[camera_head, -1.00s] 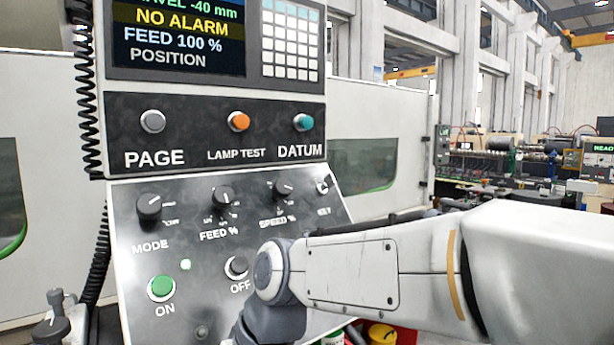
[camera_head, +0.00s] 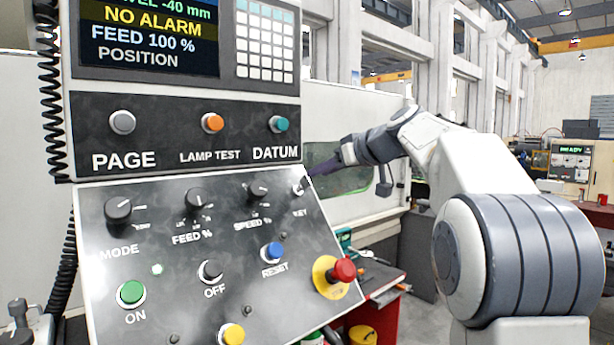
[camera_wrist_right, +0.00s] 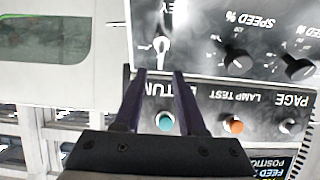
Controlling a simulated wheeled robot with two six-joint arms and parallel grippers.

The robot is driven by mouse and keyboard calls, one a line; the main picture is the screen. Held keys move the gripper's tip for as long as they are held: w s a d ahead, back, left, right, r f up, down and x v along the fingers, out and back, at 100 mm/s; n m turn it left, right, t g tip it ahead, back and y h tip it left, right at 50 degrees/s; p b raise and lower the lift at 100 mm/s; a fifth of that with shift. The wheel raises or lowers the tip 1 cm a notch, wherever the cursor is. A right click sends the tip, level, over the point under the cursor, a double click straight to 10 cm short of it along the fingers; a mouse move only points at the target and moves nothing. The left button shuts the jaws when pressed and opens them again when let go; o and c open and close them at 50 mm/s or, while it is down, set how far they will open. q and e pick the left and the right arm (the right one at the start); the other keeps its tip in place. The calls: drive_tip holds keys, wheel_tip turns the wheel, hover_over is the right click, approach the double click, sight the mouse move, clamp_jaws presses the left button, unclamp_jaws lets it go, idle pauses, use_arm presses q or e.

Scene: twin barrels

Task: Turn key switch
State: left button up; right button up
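The key switch (camera_head: 299,189) is a small silver piece at the upper right corner of the sloped control panel (camera_head: 215,295), above the word KEY. In the right wrist view the key switch (camera_wrist_right: 161,50) appears upside down, just beyond the fingertips and roughly in line with the gap between them. My right gripper (camera_head: 309,176) reaches in from the right, its dark fingers close to the switch. In the wrist view the right gripper (camera_wrist_right: 159,75) is open, with nothing between its fingertips. Whether a finger touches the switch cannot be told.
The SPEED % knob (camera_head: 257,190) sits left of the switch, and the DATUM button (camera_head: 278,124) above it. A blue RESET button (camera_head: 274,252) and a red emergency stop (camera_head: 343,270) lie below. A coiled black cable (camera_head: 50,100) hangs at the left.

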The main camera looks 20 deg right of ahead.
sight(306, 179)
drive_tip(key=p+x, duration=0.2)
drive_tip(key=x, duration=0.3)
drive_tip(key=shift+w+a+f, duration=0.1)
drive_tip(key=shift+w+a, duration=0.05)
drive_tip(key=shift+w, duration=0.15)
drive_tip(key=shift+w+a+f, duration=0.15)
drive_tip(key=shift+w+f, duration=0.15)
drive_tip(key=shift+w, duration=0.1)
clamp_jaws()
